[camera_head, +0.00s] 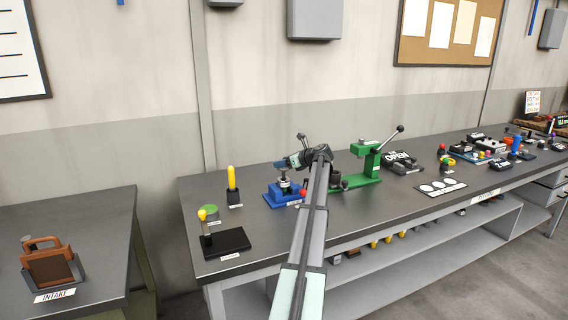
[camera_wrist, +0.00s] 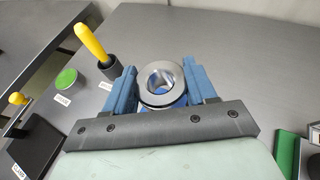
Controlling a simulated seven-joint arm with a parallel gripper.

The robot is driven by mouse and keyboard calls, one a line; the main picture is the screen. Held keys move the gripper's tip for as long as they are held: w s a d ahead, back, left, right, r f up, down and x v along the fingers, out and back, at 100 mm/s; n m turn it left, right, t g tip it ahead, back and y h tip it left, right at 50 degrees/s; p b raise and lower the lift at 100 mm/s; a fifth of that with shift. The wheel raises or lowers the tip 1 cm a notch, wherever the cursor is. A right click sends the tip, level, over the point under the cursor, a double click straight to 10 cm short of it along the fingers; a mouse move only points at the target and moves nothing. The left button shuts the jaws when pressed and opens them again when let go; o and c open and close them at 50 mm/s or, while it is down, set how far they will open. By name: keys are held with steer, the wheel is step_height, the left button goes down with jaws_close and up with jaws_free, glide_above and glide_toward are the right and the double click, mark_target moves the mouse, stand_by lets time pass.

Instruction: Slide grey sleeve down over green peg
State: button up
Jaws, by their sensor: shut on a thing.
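My gripper (camera_wrist: 164,84) is shut on the grey sleeve (camera_wrist: 148,97), a round metal ring with an open bore, held between its two blue fingers. In the head view the gripper (camera_head: 287,163) is above a blue fixture (camera_head: 281,194), with the sleeve (camera_head: 284,176) close over it. I cannot tell whether the sleeve touches the fixture. A low green round piece (camera_head: 209,210) stands to the left on the bench; it also shows as a green disc in the wrist view (camera_wrist: 65,79). I cannot tell whether this is the green peg.
A yellow-handled tool stands in a dark holder (camera_head: 235,198) left of the fixture. A black plate with a yellow-knobbed lever (camera_head: 227,241) is nearer the front edge. A green press (camera_head: 364,170) stands to the right. The bench front between them is clear.

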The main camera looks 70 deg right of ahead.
mark_target(284, 171)
steer(key=shift+f, duration=2.05)
stand_by(1.6)
steer(key=o, duration=1.4)
steer(key=v, duration=1.3)
steer(key=shift+s+a+r, duration=0.1)
steer(key=shift+s+r, duration=0.05)
steer(key=shift+s, duration=0.25)
